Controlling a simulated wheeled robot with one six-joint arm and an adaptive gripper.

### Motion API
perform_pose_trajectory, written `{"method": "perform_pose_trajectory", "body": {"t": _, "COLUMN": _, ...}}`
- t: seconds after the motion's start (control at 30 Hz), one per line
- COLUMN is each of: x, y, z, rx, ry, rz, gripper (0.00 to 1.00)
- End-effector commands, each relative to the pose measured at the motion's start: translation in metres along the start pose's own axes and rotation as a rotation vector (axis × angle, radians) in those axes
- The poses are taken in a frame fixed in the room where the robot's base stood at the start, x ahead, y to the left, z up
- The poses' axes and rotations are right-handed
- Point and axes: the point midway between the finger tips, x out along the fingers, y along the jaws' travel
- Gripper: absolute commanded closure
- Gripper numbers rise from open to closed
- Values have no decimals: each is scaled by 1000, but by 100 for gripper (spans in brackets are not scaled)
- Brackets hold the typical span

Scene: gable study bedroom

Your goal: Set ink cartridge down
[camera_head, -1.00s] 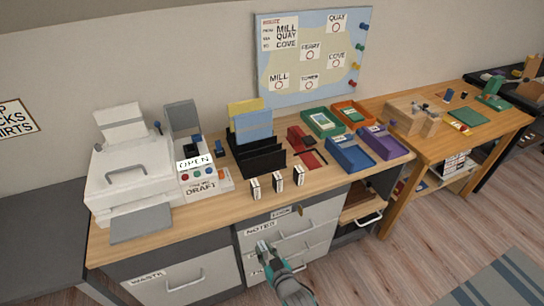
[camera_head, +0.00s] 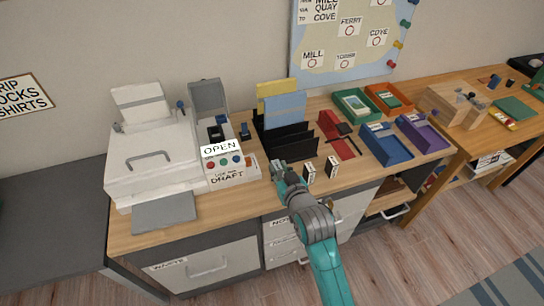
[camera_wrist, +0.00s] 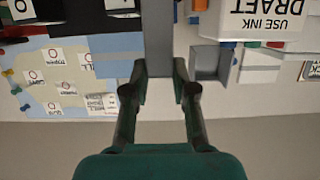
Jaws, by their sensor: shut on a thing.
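My gripper (camera_head: 279,168) is at the front part of the desk, left of two small upright black-and-white boxes, one nearer (camera_head: 309,172) and one farther right (camera_head: 332,167). In the wrist view, my gripper (camera_wrist: 160,68) has its fingers on both sides of a plain grey upright shape, which I take to be the ink cartridge (camera_wrist: 159,40). In the head view the cartridge is mostly hidden by the fingers. Whether its base touches the desk cannot be told.
A black file rack (camera_head: 285,143) is just behind my gripper. Green, orange, blue (camera_head: 385,146) and purple trays lie to the right.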

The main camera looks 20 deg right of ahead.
Motion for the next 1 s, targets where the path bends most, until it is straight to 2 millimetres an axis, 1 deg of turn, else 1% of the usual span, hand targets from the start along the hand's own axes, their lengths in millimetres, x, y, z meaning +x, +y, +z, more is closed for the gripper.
{"method": "perform_pose_trajectory", "body": {"t": 0.03, "x": 13, "y": 0, "z": 2, "rx": 0, "ry": 0, "rz": 0, "gripper": 100}}
{"method": "perform_pose_trajectory", "body": {"t": 0.1, "x": 28, "y": 0, "z": 4, "rx": 0, "ry": 1, "rz": 0, "gripper": 100}}
{"method": "perform_pose_trajectory", "body": {"t": 0.2, "x": 46, "y": 0, "z": 8, "rx": 0, "ry": 0, "rz": 0, "gripper": 100}}
{"method": "perform_pose_trajectory", "body": {"t": 0.3, "x": 58, "y": 0, "z": 10, "rx": 0, "ry": 0, "rz": 0, "gripper": 100}}
{"method": "perform_pose_trajectory", "body": {"t": 0.47, "x": 68, "y": 0, "z": 12, "rx": 0, "ry": 1, "rz": 0, "gripper": 100}}
{"method": "perform_pose_trajectory", "body": {"t": 0.6, "x": 86, "y": 0, "z": 16, "rx": 0, "ry": 0, "rz": 0, "gripper": 100}}
{"method": "perform_pose_trajectory", "body": {"t": 0.7, "x": 96, "y": 0, "z": 23, "rx": 0, "ry": -1, "rz": 0, "gripper": 100}}
{"method": "perform_pose_trajectory", "body": {"t": 0.8, "x": 100, "y": 0, "z": 25, "rx": 0, "ry": 1, "rz": 0, "gripper": 100}}
{"method": "perform_pose_trajectory", "body": {"t": 1.0, "x": 100, "y": 0, "z": 25, "rx": 0, "ry": 1, "rz": 0, "gripper": 100}}
